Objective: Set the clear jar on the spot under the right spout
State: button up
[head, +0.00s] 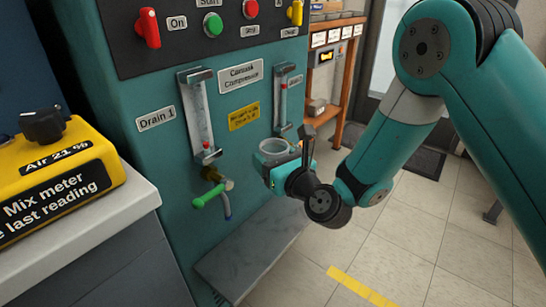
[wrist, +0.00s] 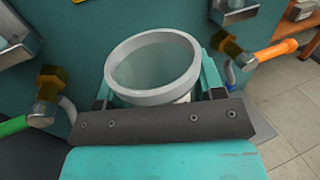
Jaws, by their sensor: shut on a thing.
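The clear jar (head: 275,148) is upright in my gripper (head: 285,172), held in the air in front of the teal machine. The wrist view shows its open grey rim and empty inside (wrist: 152,68) between my fingers. The right spout (wrist: 230,52), brass with an orange handle, is just right of the jar in the wrist view; in the head view my gripper mostly hides it. The left spout (head: 215,185) has a green handle, and it also shows in the wrist view (wrist: 45,98). A grey shelf (head: 240,255) lies low under the spouts. No marked spot on it is visible.
A yellow mix meter (head: 60,175) stands on a grey cabinet (head: 85,235) at left. Two gauge tubes (head: 200,115) rise on the machine face above the spouts. An orange wooden shelf unit (head: 345,75) stands behind. The tiled floor at right is open.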

jog(key=shift+r+p, duration=0.45)
jog(key=shift+r, duration=0.5)
jog(key=shift+w+d+f+b, duration=0.85)
jog(key=shift+d+f+b, duration=1.7)
jog(key=shift+b, duration=1.95)
jog(key=shift+w+d+f+b, duration=0.9)
jog(key=shift+d+f+b, duration=0.8)
jog(key=shift+f+b, duration=2.2)
jog(key=shift+w+d+f+b, duration=0.85)
jog(key=shift+d+f+b, duration=1.4)
jog(key=shift+b, duration=2.8)
jog(key=w+a+p, duration=0.2)
jog(key=a+p, duration=0.1)
jog(key=w+a+p, duration=0.1)
jog(key=a, duration=0.1)
jog(key=shift+w+a+f, duration=0.1)
jog(key=shift+w+f, duration=0.3)
jog(key=w+a+p, duration=0.1)
jog(key=p, duration=0.1)
jog(key=a+f+p, duration=0.1)
jog(key=p, duration=0.1)
jog(key=shift+w, duration=0.35)
jog(key=shift+f, duration=0.45)
